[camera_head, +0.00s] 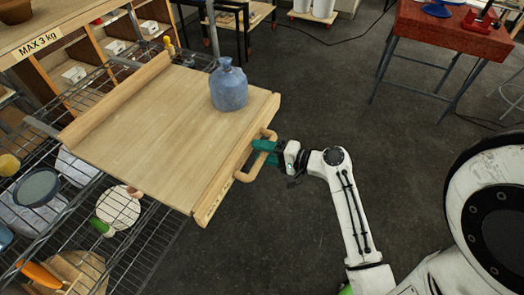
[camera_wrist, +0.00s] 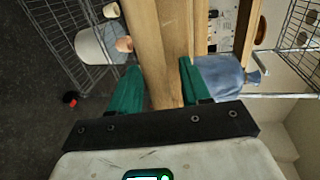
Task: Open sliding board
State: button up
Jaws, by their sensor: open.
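The sliding board (camera_head: 150,130) is a flat, light wooden panel with raised edge strips, standing out from the shelf in the head view. A wooden loop handle (camera_head: 245,175) sits on its right-hand edge. My gripper (camera_head: 264,152) has green fingers and is at the upper part of this handle. In the wrist view my gripper (camera_wrist: 160,92) is open, with one finger on each side of a wooden bar (camera_wrist: 165,95), apparently the handle. Whether the fingers touch it is hard to tell. A blue-grey bottle (camera_head: 228,88) stands upright on the board; it also shows in the wrist view (camera_wrist: 222,75).
A wire rack (camera_head: 95,255) holding dishes and other items lies below the board. A wooden shelf (camera_head: 75,25) with compartments and a "MAX 3 kg" label stands behind. A red table (camera_head: 450,30) is at the upper right. The grey floor (camera_head: 330,100) between is clear.

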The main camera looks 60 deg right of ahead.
jog(key=b+v, duration=0.1)
jog(key=v, duration=0.9)
jog(key=shift+s, duration=0.2)
jog(key=shift+f, duration=0.1)
jog(key=w+a+f+n+g+y, duration=0.2)
jog(key=a+f+n+g+y, duration=0.2)
jog(key=a+f+n+g, duration=0.55)
jog(key=s+a+n+g+h, duration=0.4)
jog(key=a+n+g, duration=0.1)
jog(key=a+n, duration=0.2)
jog(key=shift+s+a+n+h, duration=0.35)
jog(key=shift+s+n+h, duration=0.05)
jog(key=shift+n, duration=0.05)
